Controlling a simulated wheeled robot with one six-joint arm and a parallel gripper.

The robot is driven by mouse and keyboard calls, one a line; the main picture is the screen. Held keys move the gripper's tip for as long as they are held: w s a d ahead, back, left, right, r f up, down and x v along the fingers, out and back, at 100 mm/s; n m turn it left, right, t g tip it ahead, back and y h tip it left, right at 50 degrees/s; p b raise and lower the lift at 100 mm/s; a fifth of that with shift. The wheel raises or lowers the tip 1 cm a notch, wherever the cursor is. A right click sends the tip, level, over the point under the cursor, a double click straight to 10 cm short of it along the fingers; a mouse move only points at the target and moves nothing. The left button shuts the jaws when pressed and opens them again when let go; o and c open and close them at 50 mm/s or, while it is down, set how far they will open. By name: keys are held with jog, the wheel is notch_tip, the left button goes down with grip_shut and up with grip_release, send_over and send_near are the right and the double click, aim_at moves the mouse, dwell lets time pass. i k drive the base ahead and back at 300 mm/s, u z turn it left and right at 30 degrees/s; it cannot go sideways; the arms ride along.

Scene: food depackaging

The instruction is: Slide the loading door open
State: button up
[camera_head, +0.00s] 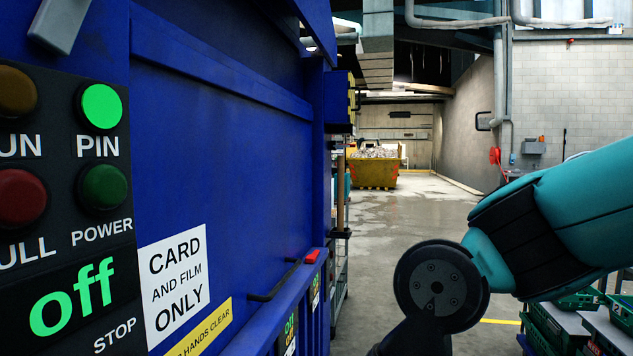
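A large blue machine fills the left half of the view. Its broad blue panel (215,130) carries a white "CARD AND FILM ONLY" sign (176,284) and, lower down, a yellow "HANDS CLEAR" label (203,331). A black bar handle (272,284) is fixed near the top of a lower blue front section (262,326), with a small red piece (312,257) at its far end. I cannot tell for sure which panel is the loading door or whether it stands open. My teal and black arm comes in from the right, apart from the handle; my gripper's fingers are not in view.
A control panel (60,255) with several round buttons and a green "off" readout is at the near left. A wet concrete floor (410,215) is clear down the middle. A yellow skip (374,171) stands far back. Green crates (556,318) are at the lower right.

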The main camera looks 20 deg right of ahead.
aim_at(222, 152)
jog(key=z, duration=0.65)
jog(key=i, duration=1.1)
jog(key=u, duration=0.65)
